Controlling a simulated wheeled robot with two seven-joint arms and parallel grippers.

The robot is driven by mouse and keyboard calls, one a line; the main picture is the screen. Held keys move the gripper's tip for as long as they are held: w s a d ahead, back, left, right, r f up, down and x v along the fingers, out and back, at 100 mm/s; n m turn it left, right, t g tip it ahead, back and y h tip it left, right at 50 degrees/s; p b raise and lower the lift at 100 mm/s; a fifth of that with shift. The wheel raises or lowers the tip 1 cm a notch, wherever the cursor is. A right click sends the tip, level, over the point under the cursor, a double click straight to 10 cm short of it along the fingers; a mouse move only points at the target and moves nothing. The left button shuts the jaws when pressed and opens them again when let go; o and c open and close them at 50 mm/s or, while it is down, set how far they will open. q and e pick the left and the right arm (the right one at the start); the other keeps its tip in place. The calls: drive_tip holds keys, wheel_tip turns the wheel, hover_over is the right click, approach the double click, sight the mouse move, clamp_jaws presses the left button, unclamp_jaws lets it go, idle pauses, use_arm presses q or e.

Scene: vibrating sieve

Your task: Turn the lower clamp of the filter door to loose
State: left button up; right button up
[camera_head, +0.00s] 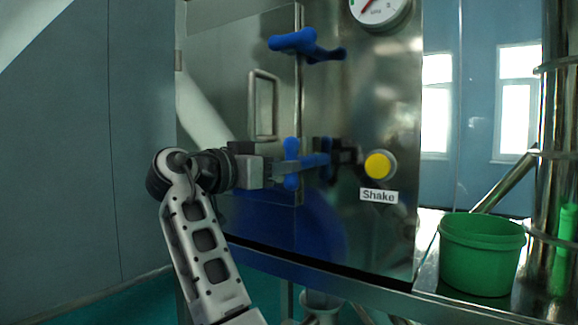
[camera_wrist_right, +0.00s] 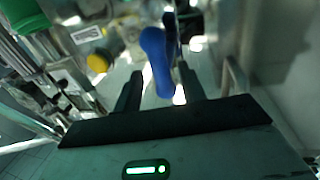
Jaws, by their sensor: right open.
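The lower clamp (camera_head: 291,149) is blue and sits at the edge of the steel filter door (camera_head: 225,100); its near grip stands upright. My right gripper (camera_head: 300,168) reaches it from the left in the head view. In the right wrist view the blue clamp handle (camera_wrist_right: 157,62) lies between the two dark fingers of my right gripper (camera_wrist_right: 160,76), with a gap visible on the left side. The jaws are open; contact on the right finger cannot be told. The fingers partly hide the clamp in the head view. My left gripper is not in view.
The blue upper clamp (camera_head: 296,40) is above on the same door edge. A door handle (camera_head: 263,105) is left of it. A yellow button (camera_head: 380,165) labelled Shake is close to the right of the lower clamp. A green bucket (camera_head: 481,255) stands at the right.

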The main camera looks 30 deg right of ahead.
drive_tip(key=s+a, duration=0.2)
drive_tip(key=a, duration=1)
drive_tip(key=shift+s+a, duration=0.15)
drive_tip(key=shift+s, duration=0.05)
